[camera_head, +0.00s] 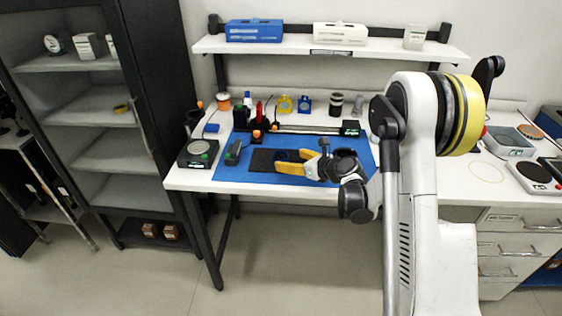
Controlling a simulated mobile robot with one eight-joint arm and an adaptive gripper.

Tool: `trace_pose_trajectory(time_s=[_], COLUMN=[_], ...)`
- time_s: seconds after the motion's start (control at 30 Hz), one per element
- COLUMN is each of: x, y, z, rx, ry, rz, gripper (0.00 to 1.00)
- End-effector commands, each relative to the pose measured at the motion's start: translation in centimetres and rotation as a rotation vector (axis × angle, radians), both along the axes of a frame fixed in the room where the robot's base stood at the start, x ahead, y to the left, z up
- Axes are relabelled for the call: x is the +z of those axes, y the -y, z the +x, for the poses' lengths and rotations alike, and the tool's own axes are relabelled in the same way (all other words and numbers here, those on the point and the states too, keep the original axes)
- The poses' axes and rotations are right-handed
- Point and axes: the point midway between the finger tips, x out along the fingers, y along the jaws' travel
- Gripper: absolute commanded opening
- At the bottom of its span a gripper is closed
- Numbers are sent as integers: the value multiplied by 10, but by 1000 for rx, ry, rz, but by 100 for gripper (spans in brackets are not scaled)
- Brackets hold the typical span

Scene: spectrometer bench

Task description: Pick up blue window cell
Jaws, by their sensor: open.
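My gripper (279,160) has orange-yellow fingers that are apart, low over a black pad (259,161) on the blue mat. A small dark blue round piece (281,155) shows at the pad, close to the fingertips. It looks partly hidden by the fingers, and I cannot tell whether they touch it. A bright blue block-like holder (305,104) with a pale middle stands upright at the back of the bench, beside a similar yellow one (285,104). The view is too coarse to tell for sure which blue piece is the window cell.
A black rail (305,129) runs behind the pad, with red and black parts at its left end. A balance-like device (198,153) and a small dark green device (233,151) stand left. The blue mat (230,174) is clear at front left. A shelf (330,47) hangs above.

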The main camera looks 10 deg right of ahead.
Motion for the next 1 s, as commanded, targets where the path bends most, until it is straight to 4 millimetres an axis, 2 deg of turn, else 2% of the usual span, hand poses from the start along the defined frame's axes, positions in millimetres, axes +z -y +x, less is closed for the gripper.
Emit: trace_pose_trajectory(time_s=[0.17, 0.4, 0.63, 0.67, 0.83, 0.97, 1.0], x=[-4, -14, -12, -12, -12, -13, -12], y=[-9, -26, -28, -28, -28, -28, -28], z=[13, 43, 46, 46, 46, 46, 46], rx=[2, 1, 1, 1, 1, 1, 1], ry=[1, 0, 0, 0, 0, 0, 0], rz=[-2, -3, -2, -2, -2, -2, -2], gripper=[77, 77, 77, 72, 20, 19, 14])
